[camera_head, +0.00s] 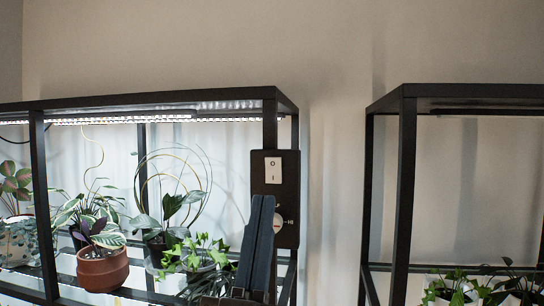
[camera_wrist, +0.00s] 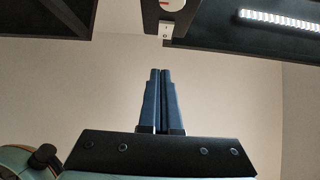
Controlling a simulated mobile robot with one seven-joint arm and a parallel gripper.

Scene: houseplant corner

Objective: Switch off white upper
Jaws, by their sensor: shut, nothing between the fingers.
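A white rocker switch (camera_head: 273,170) marked O and I is on a black control panel (camera_head: 285,190) on the right post of the left rack. Below it is a round dial (camera_head: 278,222) marked HI, partly hidden by my gripper. The lit white lamp strip (camera_head: 150,118) runs under the rack's top. My gripper (camera_head: 263,198) is shut and empty, its tips pointing up, below the switch in the picture. In the wrist view the shut fingers (camera_wrist: 160,71) appear apart from the switch (camera_wrist: 165,30) and the dial (camera_wrist: 172,4); the lit strip (camera_wrist: 280,20) shows at upper right.
Potted plants, including one in a terracotta pot (camera_head: 103,270), stand on the left rack near the panel. A second black rack (camera_head: 405,180) with an unlit lamp stands at right, with plants below. Bare wall (camera_head: 335,180) shows between the racks.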

